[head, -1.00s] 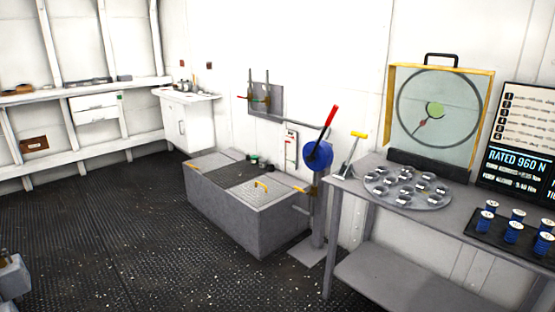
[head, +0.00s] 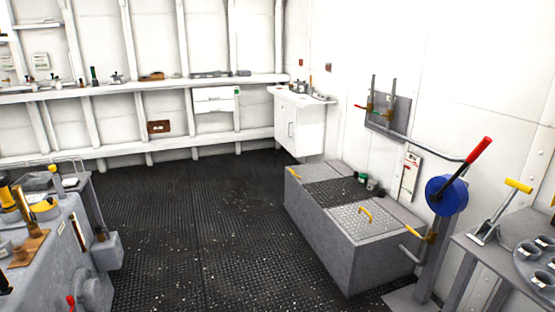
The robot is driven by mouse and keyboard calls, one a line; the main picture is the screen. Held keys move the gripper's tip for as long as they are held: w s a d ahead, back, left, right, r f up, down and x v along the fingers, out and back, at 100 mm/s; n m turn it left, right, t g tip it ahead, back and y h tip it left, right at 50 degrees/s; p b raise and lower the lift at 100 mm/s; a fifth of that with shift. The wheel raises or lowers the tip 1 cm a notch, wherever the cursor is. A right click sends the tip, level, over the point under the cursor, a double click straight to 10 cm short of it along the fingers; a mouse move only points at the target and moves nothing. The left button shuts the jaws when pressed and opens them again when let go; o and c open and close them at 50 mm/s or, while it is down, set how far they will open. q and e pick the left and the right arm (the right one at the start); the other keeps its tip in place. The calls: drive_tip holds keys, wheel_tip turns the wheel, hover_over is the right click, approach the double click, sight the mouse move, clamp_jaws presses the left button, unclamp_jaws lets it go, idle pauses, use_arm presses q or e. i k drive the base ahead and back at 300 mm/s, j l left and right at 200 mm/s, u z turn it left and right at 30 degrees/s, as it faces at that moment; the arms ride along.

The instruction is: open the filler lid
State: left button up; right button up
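No part is clearly marked as the filler lid, and I cannot tell which one it is. A long grey box (head: 370,262) stands on the floor right of centre. A grey machine (head: 75,258) at the lower left carries a yellow round part (head: 44,206), which may be a cap. Neither of my grippers is in view.
A blue drum (head: 446,195) with a red-tipped lever (head: 480,150) stands on a post right of the box. A grey bench (head: 490,250) fills the lower right. A white cabinet (head: 300,125) stands at the back. The dark floor (head: 200,220) between machine and box is clear.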

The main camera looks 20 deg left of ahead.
sight(44, 206)
drive_tip(key=i+u, duration=0.3)
drive_tip(key=i, duration=0.25)
drive_tip(key=i+u, duration=0.3)
drive_tip(key=i, duration=0.2)
drive_tip(key=i+u, duration=0.35)
drive_tip(key=u, duration=0.15)
drive_tip(key=i+l+u, duration=0.25)
drive_tip(key=u, duration=0.25)
drive_tip(key=i+u, duration=0.2)
drive_tip(key=u, duration=0.15)
drive_tip(key=i+l+u, duration=0.1)
drive_tip(key=u, duration=0.3)
drive_tip(key=i+l+u, duration=0.2)
drive_tip(key=u, duration=0.15)
drive_tip(key=i+l+u, duration=0.15)
drive_tip(key=u, duration=0.35)
drive_tip(key=i+l+u, duration=0.3)
drive_tip(key=u, duration=0.2)
drive_tip(key=i+l+u, duration=0.2)
drive_tip(key=l+u, duration=0.15)
